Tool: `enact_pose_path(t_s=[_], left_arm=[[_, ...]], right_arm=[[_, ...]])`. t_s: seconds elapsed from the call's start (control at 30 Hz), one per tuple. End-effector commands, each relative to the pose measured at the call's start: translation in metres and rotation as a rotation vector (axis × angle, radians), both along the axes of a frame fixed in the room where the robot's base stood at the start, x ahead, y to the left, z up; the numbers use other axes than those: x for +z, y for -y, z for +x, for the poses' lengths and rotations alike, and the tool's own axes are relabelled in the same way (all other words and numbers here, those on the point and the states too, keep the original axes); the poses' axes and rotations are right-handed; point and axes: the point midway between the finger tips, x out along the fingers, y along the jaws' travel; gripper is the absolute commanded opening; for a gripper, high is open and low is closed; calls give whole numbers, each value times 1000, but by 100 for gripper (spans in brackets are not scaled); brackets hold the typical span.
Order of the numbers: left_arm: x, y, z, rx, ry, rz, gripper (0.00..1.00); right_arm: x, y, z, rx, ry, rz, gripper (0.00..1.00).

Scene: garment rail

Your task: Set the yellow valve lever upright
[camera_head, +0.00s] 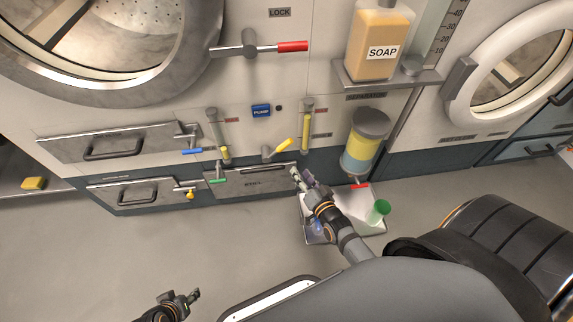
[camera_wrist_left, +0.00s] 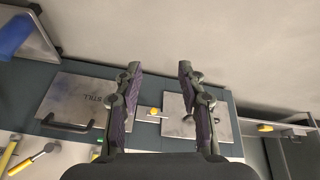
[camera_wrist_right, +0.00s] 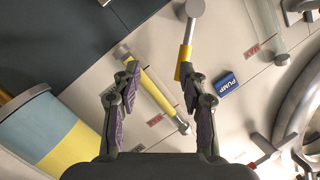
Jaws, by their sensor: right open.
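The yellow valve lever (camera_head: 284,145) is on the lower machine panel, sloping up and to the right from its grey pivot. In the right wrist view the yellow lever (camera_wrist_right: 184,63) shows beside the right-hand fingertip; whether they touch I cannot tell. My right gripper (camera_head: 302,179) is open, just below and right of the lever in the head view; its spread fingers also show in the right wrist view (camera_wrist_right: 160,76). My left gripper (camera_head: 190,298) is low, away from the panel. Its fingers are apart and empty in the left wrist view (camera_wrist_left: 159,68).
Two sight tubes with yellow fill (camera_head: 223,142) (camera_head: 306,125) flank the blue PUMP label (camera_head: 261,111). A yellow-and-blue separator (camera_head: 362,150) hangs right of the lever. A tray (camera_head: 371,227) with a green-capped bottle (camera_head: 379,211) is below.

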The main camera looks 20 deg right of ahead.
Motion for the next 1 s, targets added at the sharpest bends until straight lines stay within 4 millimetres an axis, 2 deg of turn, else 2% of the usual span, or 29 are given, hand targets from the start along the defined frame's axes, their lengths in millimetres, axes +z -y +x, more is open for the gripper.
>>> enact_pose_path(t_s=[0.03, 0.1, 0.23, 0.43, 0.57, 0.67, 0.8, 1.0], left_arm=[[-8, 4, 3, -5, 16, -9, 40], [4, 7, 5, -13, 31, -18, 40], [18, 10, 6, -19, 40, -25, 40], [20, 11, 6, -17, 49, -28, 40], [13, 12, 7, -13, 73, -36, 40], [8, 14, 8, -8, 100, -44, 40], [30, 10, 43, 0, 241, -33, 40], [59, 7, 80, 9, 413, -23, 40]], right_arm=[[-2, -2, 5, -3, 58, 34, 43], [17, -3, 9, -5, 122, 72, 43], [38, -5, 11, -7, 175, 105, 43], [41, -5, 19, -7, 177, 107, 43], [40, -4, 43, -7, 178, 106, 43], [39, -4, 69, -7, 179, 104, 43], [39, -4, 82, -7, 174, 104, 43], [39, -4, 102, -8, 173, 104, 43]])
